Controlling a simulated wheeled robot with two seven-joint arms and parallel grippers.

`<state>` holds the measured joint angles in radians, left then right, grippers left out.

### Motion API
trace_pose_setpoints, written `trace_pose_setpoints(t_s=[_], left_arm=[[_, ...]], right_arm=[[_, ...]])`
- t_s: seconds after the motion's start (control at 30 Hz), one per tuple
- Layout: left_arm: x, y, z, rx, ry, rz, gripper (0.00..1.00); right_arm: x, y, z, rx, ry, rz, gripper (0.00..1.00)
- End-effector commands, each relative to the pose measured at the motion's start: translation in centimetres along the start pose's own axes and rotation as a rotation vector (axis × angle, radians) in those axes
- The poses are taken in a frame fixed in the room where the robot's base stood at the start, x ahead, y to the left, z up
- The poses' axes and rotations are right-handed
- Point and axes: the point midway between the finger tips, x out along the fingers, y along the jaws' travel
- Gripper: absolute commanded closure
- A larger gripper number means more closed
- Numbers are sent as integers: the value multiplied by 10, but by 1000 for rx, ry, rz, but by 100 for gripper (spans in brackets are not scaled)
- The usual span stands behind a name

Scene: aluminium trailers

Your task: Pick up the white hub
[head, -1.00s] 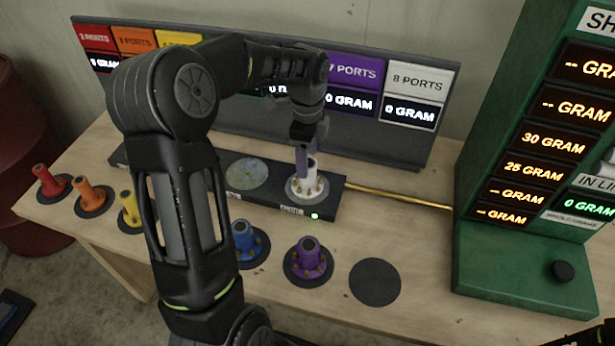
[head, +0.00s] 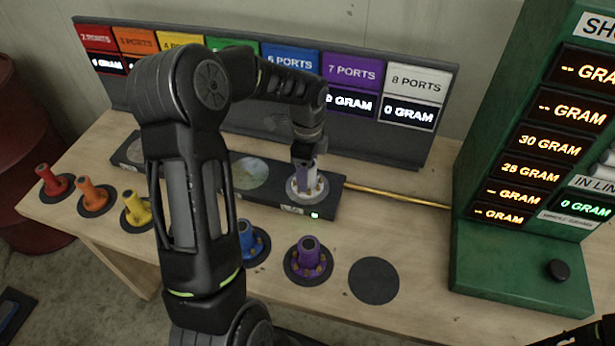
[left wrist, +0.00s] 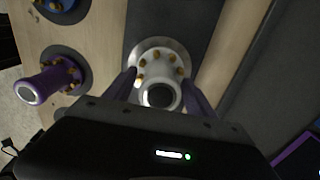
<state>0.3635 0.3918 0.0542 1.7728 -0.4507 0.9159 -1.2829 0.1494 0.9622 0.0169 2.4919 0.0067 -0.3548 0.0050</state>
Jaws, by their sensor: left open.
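The white hub (head: 318,187) stands upright on the round plate at the right end of a dark bar on the bench. Its flange shows a ring of brass-coloured bolts in the left wrist view (left wrist: 160,72). My left gripper (head: 306,176) points down over the hub. Its two fingers are open, one on each side of the hub's neck in the left wrist view (left wrist: 160,92). I cannot tell whether either finger touches it. The gripper hides part of the hub in the head view.
A purple hub (head: 308,260), a blue hub (head: 247,240) and yellow, orange and red hubs stand on dark discs along the front. An empty dark disc (head: 374,280) lies right of the purple hub. A sign board (head: 390,143) stands behind; a green cabinet (head: 520,265) stands right.

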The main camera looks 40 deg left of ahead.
Motion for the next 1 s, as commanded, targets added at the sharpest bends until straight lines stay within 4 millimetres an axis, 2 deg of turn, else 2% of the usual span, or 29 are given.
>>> trace_pose_setpoints(t_s=[0.07,0.8,1.0], left_arm=[[0,0,0,0,0,0,38],[0,0,0,0,0,0,99],[0,0,0,0,0,0,100]], right_arm=[[0,0,0,0,0,0,100],[0,0,0,0,0,0,100],[0,0,0,0,0,0,100]])
